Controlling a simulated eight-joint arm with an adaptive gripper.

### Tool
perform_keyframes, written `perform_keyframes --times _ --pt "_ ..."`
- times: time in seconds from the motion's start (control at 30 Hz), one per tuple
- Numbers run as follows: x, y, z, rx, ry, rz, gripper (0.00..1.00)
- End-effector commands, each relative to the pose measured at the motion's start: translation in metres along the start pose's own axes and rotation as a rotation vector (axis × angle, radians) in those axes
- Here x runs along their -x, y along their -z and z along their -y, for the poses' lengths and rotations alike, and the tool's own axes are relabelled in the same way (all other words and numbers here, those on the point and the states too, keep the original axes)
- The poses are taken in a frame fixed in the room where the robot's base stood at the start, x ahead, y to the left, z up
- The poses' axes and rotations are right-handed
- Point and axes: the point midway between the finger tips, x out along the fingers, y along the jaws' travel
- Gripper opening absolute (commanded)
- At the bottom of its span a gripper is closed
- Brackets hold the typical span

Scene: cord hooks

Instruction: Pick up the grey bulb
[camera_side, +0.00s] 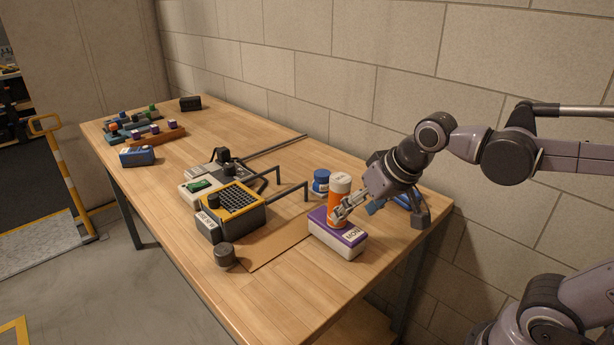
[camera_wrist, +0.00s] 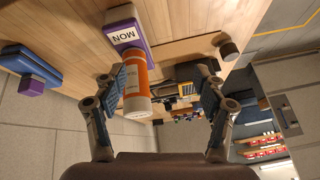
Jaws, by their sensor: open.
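A short dark grey rounded piece (camera_side: 224,255), which looks like the grey bulb, sits on the wooden table near its front edge. It also shows in the wrist view (camera_wrist: 228,48), beyond the fingertips and to the upper right. My gripper (camera_side: 341,211) is open and well to the right of it in the side view. In the wrist view my gripper (camera_wrist: 163,80) has its fingers spread wide. An orange bottle with a white cap (camera_side: 339,202) stands on a purple and white box labelled MON (camera_side: 337,234), right by the fingers. I cannot tell whether they touch it.
A yellow and black meshed box (camera_side: 236,203) and dark bent hooks (camera_side: 292,191) stand mid-table. A blue-lidded jar (camera_side: 321,181) is behind the bottle. A blue box (camera_side: 137,156) and coloured blocks lie far left. The block wall runs along the back. Bare wood surrounds the grey piece's right side.

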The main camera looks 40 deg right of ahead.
Motion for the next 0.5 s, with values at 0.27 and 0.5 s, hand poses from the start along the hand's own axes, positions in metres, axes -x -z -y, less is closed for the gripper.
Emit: perform_keyframes --times 0.27,0.5 --pt "-0.007 0.061 0.051 -0.365 -0.035 0.13 0.71" --pt "-0.031 0.099 0.098 -0.676 -0.117 0.223 0.71"
